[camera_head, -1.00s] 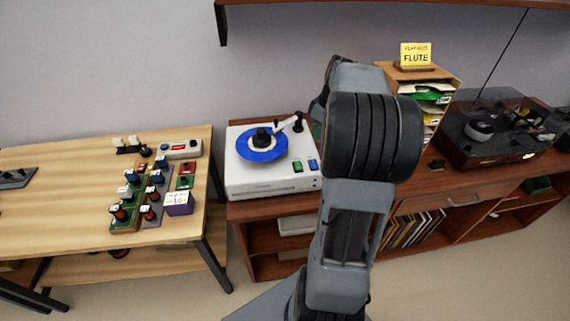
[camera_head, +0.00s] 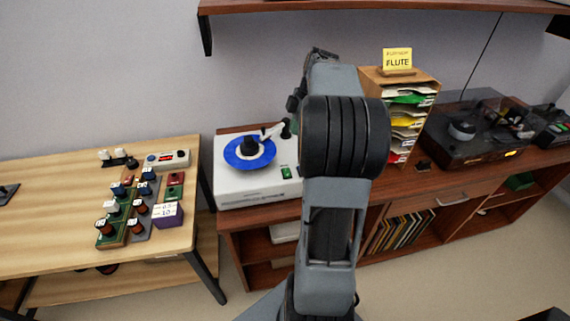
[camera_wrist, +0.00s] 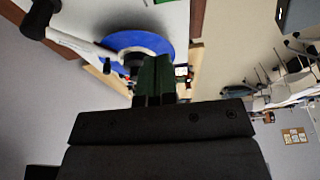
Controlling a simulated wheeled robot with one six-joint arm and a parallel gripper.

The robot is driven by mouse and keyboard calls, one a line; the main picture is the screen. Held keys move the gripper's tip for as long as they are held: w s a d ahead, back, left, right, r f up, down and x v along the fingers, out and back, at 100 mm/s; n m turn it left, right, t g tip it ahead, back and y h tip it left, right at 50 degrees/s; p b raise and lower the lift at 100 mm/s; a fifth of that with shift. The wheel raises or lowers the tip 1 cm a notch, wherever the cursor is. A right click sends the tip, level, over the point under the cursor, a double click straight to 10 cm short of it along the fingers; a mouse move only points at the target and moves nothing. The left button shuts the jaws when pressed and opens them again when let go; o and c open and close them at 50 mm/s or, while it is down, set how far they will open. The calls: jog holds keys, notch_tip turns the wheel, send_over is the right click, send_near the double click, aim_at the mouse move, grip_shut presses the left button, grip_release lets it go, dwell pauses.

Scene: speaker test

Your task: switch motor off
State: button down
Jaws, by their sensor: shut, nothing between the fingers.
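The white record player (camera_head: 240,192), with a blue disc (camera_head: 237,157) on its platter and a pale tonearm (camera_head: 272,130), stands on the brown cabinet in the head view. A green button (camera_head: 286,172) shows on its front right; my arm hides the area right of it. My gripper is mostly hidden behind my own arm in the head view. In the wrist view my gripper (camera_wrist: 157,62) is shut and empty, its green fingers pointing up the picture. There the blue disc (camera_wrist: 150,42), tonearm (camera_wrist: 80,45) and white top lie beyond the fingertips. No button is visible there.
A wooden table (camera_head: 50,215) with a board of coloured parts (camera_head: 125,215) stands left of the cabinet. A paper sorter (camera_head: 430,88) with a FLUTE sign (camera_head: 397,60) and a dark covered turntable (camera_head: 470,150) stand to the right. A shelf (camera_head: 350,6) hangs above.

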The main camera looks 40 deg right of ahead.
aim_at(285, 169)
jog(key=x, duration=1.2)
jog(key=shift+d+f, duration=0.2)
jog(key=shift+d, duration=0.05)
jog(key=shift+f, duration=0.85)
